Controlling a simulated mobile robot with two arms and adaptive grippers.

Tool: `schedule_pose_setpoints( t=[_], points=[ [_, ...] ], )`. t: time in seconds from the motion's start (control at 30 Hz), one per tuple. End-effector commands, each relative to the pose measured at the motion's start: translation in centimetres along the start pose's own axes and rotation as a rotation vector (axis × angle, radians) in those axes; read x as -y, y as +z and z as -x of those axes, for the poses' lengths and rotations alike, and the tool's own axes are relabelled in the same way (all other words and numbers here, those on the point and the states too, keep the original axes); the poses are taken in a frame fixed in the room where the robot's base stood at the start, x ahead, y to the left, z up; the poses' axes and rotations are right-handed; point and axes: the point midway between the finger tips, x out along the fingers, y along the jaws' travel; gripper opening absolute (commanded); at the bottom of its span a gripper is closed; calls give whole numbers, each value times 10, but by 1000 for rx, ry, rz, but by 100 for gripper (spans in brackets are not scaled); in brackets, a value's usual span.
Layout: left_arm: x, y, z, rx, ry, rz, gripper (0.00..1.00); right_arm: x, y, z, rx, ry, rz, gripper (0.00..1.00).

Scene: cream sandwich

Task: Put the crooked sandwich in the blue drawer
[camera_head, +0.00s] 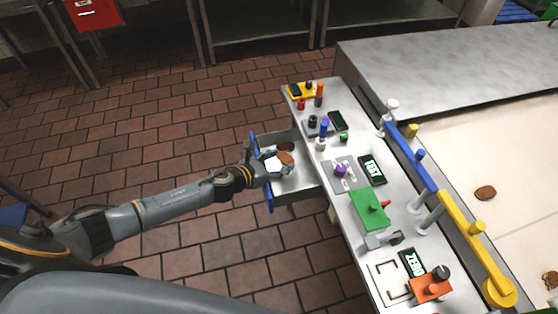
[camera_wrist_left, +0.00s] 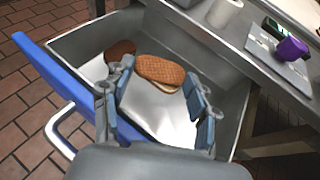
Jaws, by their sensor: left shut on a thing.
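The crooked sandwich (camera_wrist_left: 160,72) has a brown waffled biscuit on top and a pale layer showing under its near edge. It also shows in the head view (camera_head: 286,158). My left gripper (camera_head: 277,164) is shut on it, with a finger on each side in the wrist view (camera_wrist_left: 163,98). The drawer is pulled open, with a blue front (camera_wrist_left: 52,68) and grey metal walls (camera_wrist_left: 85,40). The gripper and sandwich are over or inside the drawer; the exact height is unclear. My right gripper is not in view.
A second brown round piece (camera_wrist_left: 120,50) lies in the drawer beside the sandwich. The narrow counter above carries a green box (camera_head: 368,210), a purple knob (camera_head: 341,170) and several devices. More brown pieces lie on the pale surface (camera_head: 485,193) at right.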

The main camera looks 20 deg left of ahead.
Motion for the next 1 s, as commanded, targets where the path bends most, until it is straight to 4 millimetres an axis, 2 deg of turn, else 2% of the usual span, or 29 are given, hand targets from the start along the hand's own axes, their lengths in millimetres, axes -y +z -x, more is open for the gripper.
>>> schedule_pose_setpoints(
  t=[0.17,0.2,0.3,0.33,0.67,0.83,0.9,1.0],
  points=[
    [0,-4,-1,-1,0,1,44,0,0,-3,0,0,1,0],
    [0,-4,-1,-2,0,1,61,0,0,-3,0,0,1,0],
    [0,-5,-1,-3,1,1,81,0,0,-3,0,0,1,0],
    [0,-5,-1,-3,1,1,83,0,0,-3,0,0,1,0],
    [-2,-5,-1,-4,5,1,83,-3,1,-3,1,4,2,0],
    [-2,6,4,-3,5,0,83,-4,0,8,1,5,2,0],
    [-3,9,9,-4,5,-1,83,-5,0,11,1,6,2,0],
    [-2,5,28,-5,4,-3,83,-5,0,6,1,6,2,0]
  ],
)
